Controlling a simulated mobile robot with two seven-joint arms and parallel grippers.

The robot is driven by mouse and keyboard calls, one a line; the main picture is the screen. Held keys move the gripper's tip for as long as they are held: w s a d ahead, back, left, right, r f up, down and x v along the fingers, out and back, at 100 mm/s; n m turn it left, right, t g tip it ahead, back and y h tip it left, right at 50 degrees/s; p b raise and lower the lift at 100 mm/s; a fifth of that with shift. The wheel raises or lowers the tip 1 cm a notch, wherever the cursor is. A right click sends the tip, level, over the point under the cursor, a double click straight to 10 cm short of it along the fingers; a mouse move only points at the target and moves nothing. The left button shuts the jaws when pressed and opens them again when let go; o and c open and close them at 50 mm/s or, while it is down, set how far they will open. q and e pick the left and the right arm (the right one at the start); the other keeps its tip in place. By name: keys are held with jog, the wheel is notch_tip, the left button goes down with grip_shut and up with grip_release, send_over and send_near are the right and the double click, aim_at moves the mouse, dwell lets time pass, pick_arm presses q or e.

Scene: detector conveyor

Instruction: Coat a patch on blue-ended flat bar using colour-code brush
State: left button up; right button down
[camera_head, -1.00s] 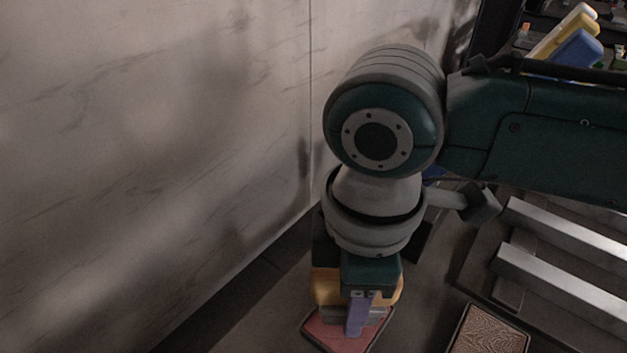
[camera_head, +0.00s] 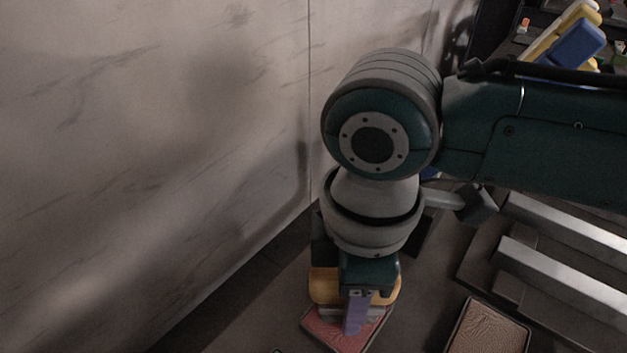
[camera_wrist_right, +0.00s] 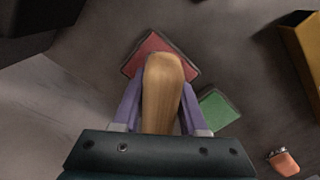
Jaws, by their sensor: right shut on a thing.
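My right gripper (camera_head: 354,318) points down near the wall, its purple fingers shut on a wooden-handled brush (camera_wrist_right: 162,88). In the right wrist view the rounded handle lies between the two fingers. The brush's yellow-tan body (camera_head: 323,286) shows beside the gripper in the head view; its bristles are hidden. Below it lies a red pad (camera_head: 322,326), also in the right wrist view (camera_wrist_right: 150,48); I cannot tell whether the brush touches it. Two metal flat bars (camera_head: 565,275) rest on a rack at the right. No blue end shows on them. My left gripper is out of view.
A green pad (camera_wrist_right: 217,108) lies next to the red one. A brown textured pad (camera_head: 489,330) is right of the gripper. Blue (camera_head: 572,42) and yellow objects stand at the back right. A marbled wall (camera_head: 150,130) closes the left side. A small orange-topped object (camera_wrist_right: 283,161) lies nearby.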

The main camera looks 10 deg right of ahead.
aim_at(323, 282)
jog(key=shift+f, duration=0.15)
dwell(1.4)
notch_tip(323, 282, up, 4)
jog(key=p, duration=0.5)
jog(key=shift+r, duration=0.2)
notch_tip(323, 282, up, 3)
jog(key=p, duration=0.4)
jog(key=shift+f, duration=0.1)
